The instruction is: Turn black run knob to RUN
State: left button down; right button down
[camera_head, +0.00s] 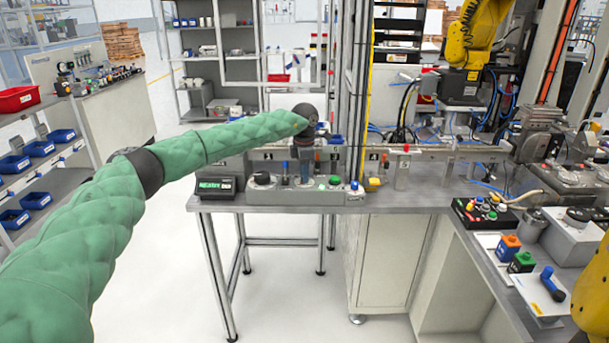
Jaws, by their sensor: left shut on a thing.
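A grey control box (275,195) sits on the metal table, with a dark display reading green letters (216,186) at its left. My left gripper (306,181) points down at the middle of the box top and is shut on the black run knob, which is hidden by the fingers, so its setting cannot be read. Another dark round knob (262,178) stands left of the gripper. A green button (335,181) and a blue-topped button (354,186) are to its right. My right gripper is not in view.
A metal rail (430,152) runs behind the box. Yellow robot arms (470,45) stand at the back right and right edge. A side bench (500,262) holds a black button panel (487,212) and orange and green blocks. The floor left of the table is clear.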

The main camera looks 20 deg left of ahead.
pick_arm(q)
jog(key=shift+r, duration=0.1)
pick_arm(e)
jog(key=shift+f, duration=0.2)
pick_arm(q)
jog(key=shift+a, duration=0.1)
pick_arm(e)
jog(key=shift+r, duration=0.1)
pick_arm(q)
jog(key=c, duration=1.3)
grip_release()
jog(key=shift+c, duration=0.2)
jog(key=shift+o, duration=0.7)
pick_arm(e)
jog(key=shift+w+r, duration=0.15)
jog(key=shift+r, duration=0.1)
pick_arm(q)
notch_tip(320, 180, up, 6)
jog(key=shift+r+b, duration=0.1)
jog(key=shift+b, duration=0.7)
jog(key=shift+r, duration=0.75)
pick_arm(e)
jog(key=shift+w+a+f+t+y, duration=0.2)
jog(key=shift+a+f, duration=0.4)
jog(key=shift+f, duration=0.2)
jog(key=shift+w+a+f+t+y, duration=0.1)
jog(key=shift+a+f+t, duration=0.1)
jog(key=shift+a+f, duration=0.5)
